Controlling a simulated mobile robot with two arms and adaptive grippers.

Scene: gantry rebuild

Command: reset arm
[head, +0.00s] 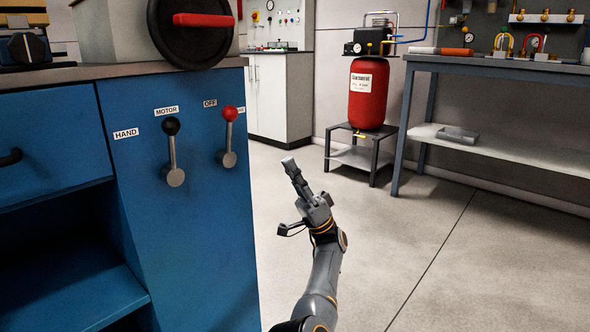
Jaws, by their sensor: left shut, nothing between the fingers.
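My left gripper (290,165) is shut and empty. It points up and away over open floor, to the right of a blue cabinet (200,267), and appears apart from it. Its arm comes in from the bottom middle. My right gripper is not in view. The cabinet front carries a lever with a black knob (171,127) under the MOTOR label and a lever with a red knob (230,114) beside the OFF label. Both levers stand roughly upright. A HAND label (126,134) is at the left.
A black wheel with a red handle (201,20) sits above the cabinet top. A red tank (368,95) stands on a low stand (355,158) at the back. A workbench (500,68) with a lower shelf is at the right. The grey floor (430,245) between is clear.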

